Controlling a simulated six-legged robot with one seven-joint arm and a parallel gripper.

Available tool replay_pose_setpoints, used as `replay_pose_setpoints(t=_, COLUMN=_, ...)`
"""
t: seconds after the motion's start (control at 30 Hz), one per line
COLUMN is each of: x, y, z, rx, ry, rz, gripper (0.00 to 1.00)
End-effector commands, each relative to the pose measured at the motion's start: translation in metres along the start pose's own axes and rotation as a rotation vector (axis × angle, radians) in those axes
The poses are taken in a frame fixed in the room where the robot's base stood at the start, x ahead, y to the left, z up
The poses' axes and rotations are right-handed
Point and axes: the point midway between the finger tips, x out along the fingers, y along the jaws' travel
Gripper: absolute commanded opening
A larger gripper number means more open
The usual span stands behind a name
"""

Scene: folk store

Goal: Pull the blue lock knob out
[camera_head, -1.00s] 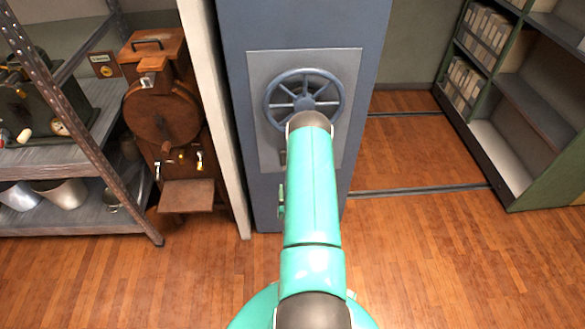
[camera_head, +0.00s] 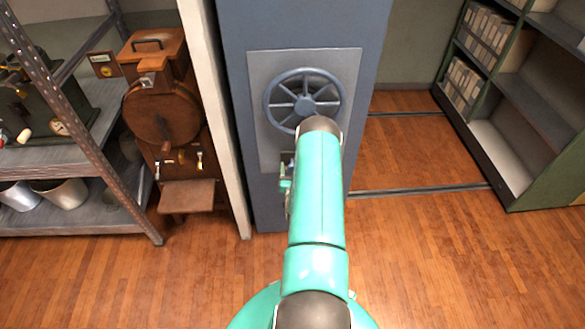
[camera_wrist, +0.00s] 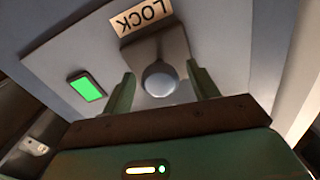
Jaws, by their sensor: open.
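The lock knob (camera_wrist: 160,80) shows in the wrist view as a round, pale blue-grey end on a dark grey mount, below an upside-down "LOCK" label (camera_wrist: 141,17). My gripper (camera_wrist: 161,72) is open, with one green finger on each side of the knob. Gaps show between the fingers and the knob, and I cannot tell how deep the fingers reach around it. In the head view, part of my gripper (camera_head: 286,177) shows left of my arm at the lower part of the panel. The knob is hidden there.
A spoked handwheel (camera_head: 304,100) sits on the grey panel (camera_head: 262,68) of the blue-grey cabinet, just above my arm. A lit green indicator (camera_wrist: 87,88) is on the panel. A brown wooden machine (camera_head: 162,115) and metal shelving stand left. Open floor lies in front.

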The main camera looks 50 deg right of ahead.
Motion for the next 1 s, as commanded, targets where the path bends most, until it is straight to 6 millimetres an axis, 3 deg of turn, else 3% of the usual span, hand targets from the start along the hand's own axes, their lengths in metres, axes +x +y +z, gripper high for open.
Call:
replay_pose_setpoints(t=0.37, x=0.007, y=0.000, z=0.000, rx=0.000, ry=0.000, rz=0.000, gripper=0.57)
replay_pose_setpoints(t=0.67, x=0.007, y=0.000, z=0.000, rx=0.000, ry=0.000, rz=0.000, gripper=0.00)
replay_pose_setpoints(t=1.0, x=-0.003, y=-0.001, z=0.001, rx=-0.001, ry=-0.003, rz=-0.002, gripper=0.00)
